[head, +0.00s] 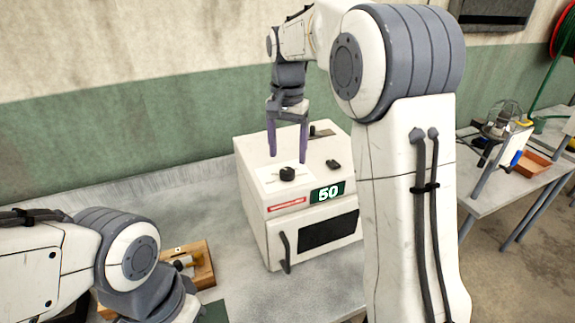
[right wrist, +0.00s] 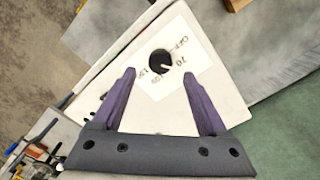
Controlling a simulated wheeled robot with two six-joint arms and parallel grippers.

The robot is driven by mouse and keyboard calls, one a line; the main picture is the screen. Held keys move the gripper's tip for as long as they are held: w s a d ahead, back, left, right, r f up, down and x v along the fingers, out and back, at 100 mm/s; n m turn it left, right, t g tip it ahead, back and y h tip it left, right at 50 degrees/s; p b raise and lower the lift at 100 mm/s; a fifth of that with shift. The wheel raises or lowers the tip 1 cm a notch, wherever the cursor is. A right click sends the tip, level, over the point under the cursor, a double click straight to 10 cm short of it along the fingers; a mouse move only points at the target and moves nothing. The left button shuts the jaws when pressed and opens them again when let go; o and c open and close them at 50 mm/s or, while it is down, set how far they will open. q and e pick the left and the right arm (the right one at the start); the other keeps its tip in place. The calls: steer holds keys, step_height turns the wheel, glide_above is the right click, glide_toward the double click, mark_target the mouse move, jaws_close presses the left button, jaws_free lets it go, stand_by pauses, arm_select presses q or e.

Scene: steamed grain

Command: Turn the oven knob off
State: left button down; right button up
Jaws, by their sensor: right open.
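The oven (head: 250,180) is a white box on the bench, with a dark window and a green display reading 50 on its front. Its black round knob (head: 287,174) is on a white label plate on the top. In the right wrist view the knob (right wrist: 162,62) has a light pointer mark and printed labels around it, one reading OFF. My right gripper (head: 288,158) points down above the oven top, its purple fingers open and apart from the knob. In the right wrist view the knob lies beyond and between the fingertips (right wrist: 160,75). My left gripper is not visible; only the left arm shows.
Another small black control (head: 333,164) sits on the oven top to the right of the knob. A wooden block with a metal part (head: 200,265) lies on the bench at lower left. A second table (head: 500,180) with an orange tray (head: 533,163) stands at right.

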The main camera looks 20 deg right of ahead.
mark_target(287, 170)
step_height(287, 170, down, 5)
steer(key=shift+r, duration=0.1)
stand_by(0.3)
jaws_close()
steer(key=shift+p, duration=0.3)
